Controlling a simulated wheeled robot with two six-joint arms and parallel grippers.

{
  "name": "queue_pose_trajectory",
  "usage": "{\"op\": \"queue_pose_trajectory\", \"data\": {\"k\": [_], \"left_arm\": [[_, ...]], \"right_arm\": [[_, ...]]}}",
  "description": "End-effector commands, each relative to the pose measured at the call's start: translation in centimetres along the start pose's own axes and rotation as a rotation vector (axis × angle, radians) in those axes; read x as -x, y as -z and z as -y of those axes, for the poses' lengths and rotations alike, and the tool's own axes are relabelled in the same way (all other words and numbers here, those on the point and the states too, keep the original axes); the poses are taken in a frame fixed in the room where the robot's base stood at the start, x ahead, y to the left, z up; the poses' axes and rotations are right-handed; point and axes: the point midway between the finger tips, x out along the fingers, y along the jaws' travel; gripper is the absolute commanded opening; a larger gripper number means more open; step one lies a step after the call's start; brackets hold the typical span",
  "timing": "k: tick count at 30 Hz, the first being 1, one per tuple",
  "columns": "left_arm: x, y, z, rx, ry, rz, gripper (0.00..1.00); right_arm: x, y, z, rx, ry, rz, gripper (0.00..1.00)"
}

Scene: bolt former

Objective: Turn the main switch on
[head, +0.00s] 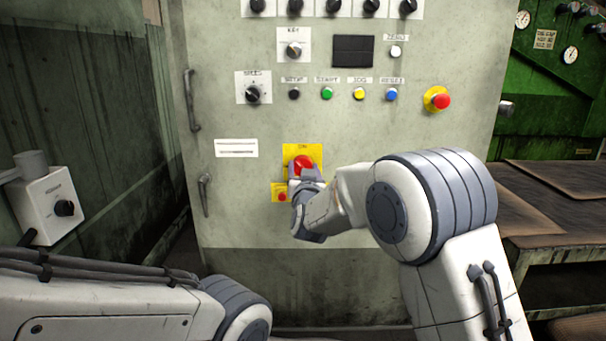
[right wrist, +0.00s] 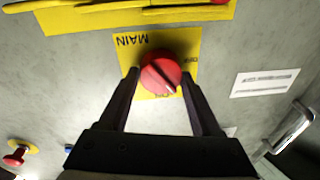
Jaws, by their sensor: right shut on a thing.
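The main switch (head: 303,162) is a red rotary knob on a yellow plate, low on the grey cabinet front. It also shows in the right wrist view (right wrist: 160,72), where the plate reads MAIN upside down, with OFF at the right and a partly hidden label below. The white mark on the knob slants to the lower right, between these two labels. My right gripper (head: 304,174) is at the knob, its fingers on both sides of it and shut on it. My left gripper is out of view; only part of my left arm shows at the lower left.
A small yellow plate with a red button (head: 282,197) sits just below the switch. A red emergency stop (head: 441,101) is at the upper right, beside a row of coloured buttons. Door handles (head: 204,194) stick out at the left. A grey control box (head: 47,205) stands far left.

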Motion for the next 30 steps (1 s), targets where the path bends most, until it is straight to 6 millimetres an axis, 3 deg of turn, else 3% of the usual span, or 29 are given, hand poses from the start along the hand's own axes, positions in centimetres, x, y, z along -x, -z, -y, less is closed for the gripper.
{"op": "queue_pose_trajectory", "data": {"k": [15,30], "left_arm": [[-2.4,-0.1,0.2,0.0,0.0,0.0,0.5],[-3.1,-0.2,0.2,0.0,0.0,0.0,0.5]], "right_arm": [[0.0,-0.2,0.0,-0.449,-0.031,-0.035,0.1],[0.0,-0.1,0.0,-0.637,-0.045,-0.048,0.1]]}}
